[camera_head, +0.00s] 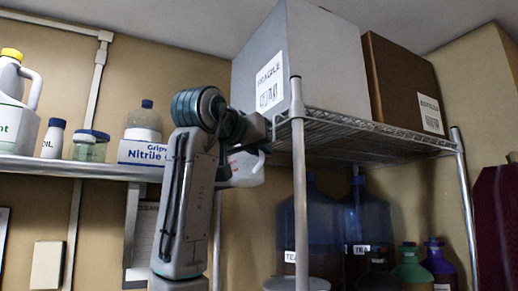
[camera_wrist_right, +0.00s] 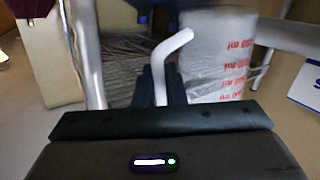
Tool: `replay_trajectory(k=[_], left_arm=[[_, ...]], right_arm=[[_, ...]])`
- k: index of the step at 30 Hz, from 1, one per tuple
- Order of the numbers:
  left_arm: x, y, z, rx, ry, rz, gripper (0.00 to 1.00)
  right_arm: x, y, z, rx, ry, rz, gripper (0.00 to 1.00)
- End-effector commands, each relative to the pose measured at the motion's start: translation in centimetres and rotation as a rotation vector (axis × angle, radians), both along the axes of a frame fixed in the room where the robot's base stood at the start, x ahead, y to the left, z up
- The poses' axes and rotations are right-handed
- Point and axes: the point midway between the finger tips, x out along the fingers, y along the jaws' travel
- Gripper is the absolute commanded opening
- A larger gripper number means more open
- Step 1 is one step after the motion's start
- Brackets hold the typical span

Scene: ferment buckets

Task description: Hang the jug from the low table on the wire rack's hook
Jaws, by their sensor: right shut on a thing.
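The jug (camera_head: 246,170) is white and translucent with red markings. In the head view it hangs in the air left of the rack's front post, partly hidden by my arm. In the right wrist view the jug (camera_wrist_right: 216,60) stands beyond my fingers, its markings readable in part, and its pale bent handle (camera_wrist_right: 170,47) runs down between them. My right gripper (camera_head: 262,149) is shut on the handle; its dark fingers also show in the wrist view (camera_wrist_right: 160,88). The wire rack (camera_head: 375,132) is close to the right. I cannot make out its hook clearly. My left gripper is out of view.
A white box (camera_head: 335,65) and a brown box (camera_head: 400,85) sit on the rack's top shelf. Large blue carboys (camera_head: 312,220) and smaller bottles (camera_head: 411,268) stand below. A wall shelf (camera_head: 75,168) with several containers is at left. The rack post (camera_head: 299,190) is near my gripper.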

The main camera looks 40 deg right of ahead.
Motion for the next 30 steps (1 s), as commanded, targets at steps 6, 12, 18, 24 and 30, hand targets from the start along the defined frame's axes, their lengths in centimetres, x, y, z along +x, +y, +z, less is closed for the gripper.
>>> replay_trajectory(k=[6, 12, 18, 24, 30], left_arm=[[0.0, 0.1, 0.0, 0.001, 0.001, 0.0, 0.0], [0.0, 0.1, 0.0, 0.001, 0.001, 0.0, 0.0], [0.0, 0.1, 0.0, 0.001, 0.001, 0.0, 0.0], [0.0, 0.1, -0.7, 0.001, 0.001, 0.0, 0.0], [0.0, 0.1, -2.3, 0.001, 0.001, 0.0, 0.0]], right_arm=[[0.0, 0.0, 0.0, 0.0, 0.001, 0.001, 0.0], [0.1, 0.0, 0.0, 0.0, 0.001, 0.001, 0.36], [0.1, 0.0, 0.0, 0.0, 0.001, 0.001, 0.36], [-0.2, 1.3, -0.1, -0.001, 0.001, 0.004, 0.36], [-1.3, 5.0, 0.2, -0.001, 0.0, 0.006, 0.36]])
